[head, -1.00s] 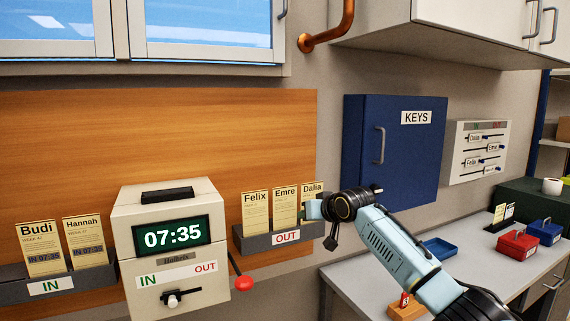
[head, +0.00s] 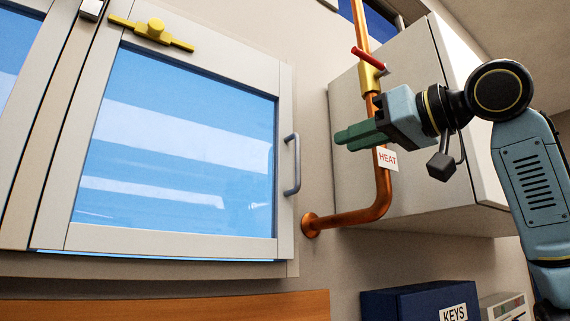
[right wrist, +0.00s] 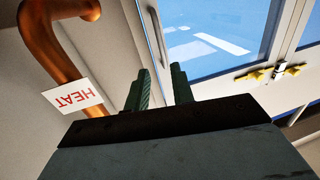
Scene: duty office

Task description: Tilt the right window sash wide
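The right window sash (head: 260,247) has a pale frame around blue glass and fills the left half of the head view. Its grey handle (head: 292,165) is on its right side. A yellow latch (head: 152,31) sits at its top left. The handle (right wrist: 156,35) and the yellow latch (right wrist: 270,72) also show in the right wrist view. My right gripper (head: 347,136) is to the right of the handle, apart from it, and points left in front of the copper pipe. In the right wrist view its fingers (right wrist: 160,72) are apart with nothing between them. My left gripper is out of view.
A copper pipe (head: 382,190) with a yellow valve (head: 370,78), red lever and HEAT tag (head: 388,158) runs close by my right gripper. A wall cabinet (head: 440,200) is behind it. The blue key box (head: 400,303) is below. Bare wall lies between handle and pipe.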

